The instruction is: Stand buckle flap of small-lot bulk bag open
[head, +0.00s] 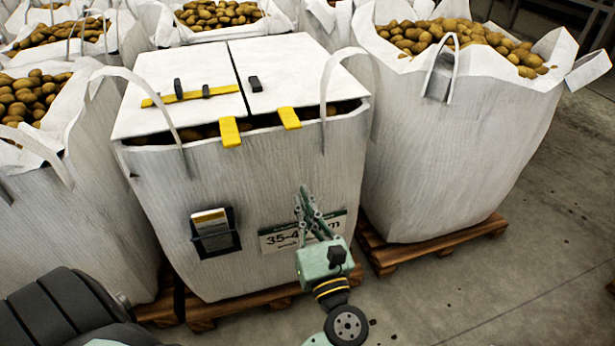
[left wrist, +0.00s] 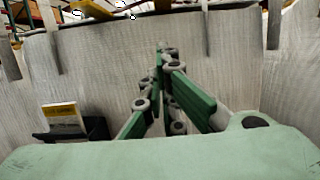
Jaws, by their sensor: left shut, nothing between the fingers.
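The small-lot bulk bag (head: 265,190) stands in the middle, its top covered by two white flaps lying about flat. The left flap (head: 180,65) carries a yellow strap (head: 215,92) with black buckle pieces. The right flap (head: 290,60) has one black buckle piece (head: 254,83) near the seam. Two yellow tabs (head: 230,131) hang at the front edge, with potatoes showing under it. My left gripper (head: 307,208) is shut and empty before the bag's front, well below the flaps, partly covering the size label (head: 285,238). It also shows in the left wrist view (left wrist: 162,60). My right gripper is out of view.
Open potato bags stand close at the right (head: 460,130) and left (head: 75,200), with more behind. Upright loops (head: 326,85) rise beside the flaps. A card pouch (head: 215,235) is on the front. Wooden pallets (head: 430,248) stick out below; floor at right is clear.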

